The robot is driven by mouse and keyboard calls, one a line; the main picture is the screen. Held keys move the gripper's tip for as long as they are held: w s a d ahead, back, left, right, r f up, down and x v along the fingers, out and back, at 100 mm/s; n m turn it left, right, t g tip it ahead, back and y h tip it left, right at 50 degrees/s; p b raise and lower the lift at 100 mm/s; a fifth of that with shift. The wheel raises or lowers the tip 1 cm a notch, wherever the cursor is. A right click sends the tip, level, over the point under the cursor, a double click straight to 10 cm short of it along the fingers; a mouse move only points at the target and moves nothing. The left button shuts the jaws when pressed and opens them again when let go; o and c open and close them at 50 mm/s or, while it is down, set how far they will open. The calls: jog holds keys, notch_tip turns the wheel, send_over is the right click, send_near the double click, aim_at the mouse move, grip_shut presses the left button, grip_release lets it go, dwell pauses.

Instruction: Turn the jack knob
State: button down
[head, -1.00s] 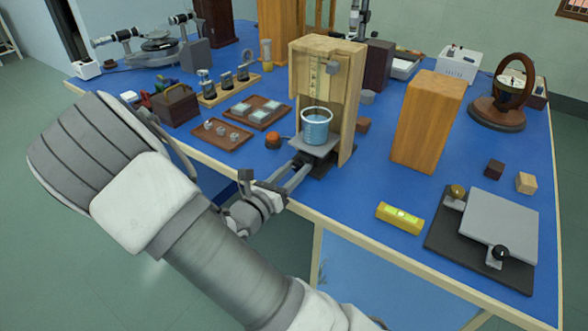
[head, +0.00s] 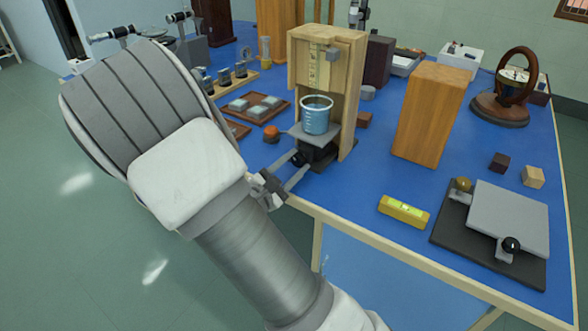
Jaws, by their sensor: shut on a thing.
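The lab jack has a grey platform (head: 328,141) over a dark body and stands at the front of the wooden open-fronted stand (head: 349,120). Its black round knob (head: 298,158) faces the table's front edge. My gripper (head: 293,165) reaches in from the front left, its two grey fingers on either side of the knob and shut on it. The rear of the jack is partly hidden by the stand.
A wooden block (head: 430,118) stands right of the stand. An orange-topped object (head: 271,133) and a brown tray (head: 262,107) are on the left. Bare blue table lies between stand and level.

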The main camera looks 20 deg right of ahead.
jog(key=shift+f+m+b, duration=0.1)
jog(key=shift+m+b, duration=0.35)
jog(key=shift+m, duration=0.35)
jog(key=c, duration=0.7)
grip_release()
jog(key=p+v, duration=0.3)
jog(key=v, duration=1.4)
jog(key=shift+s+a, duration=0.15)
jog(key=shift+a, duration=0.1)
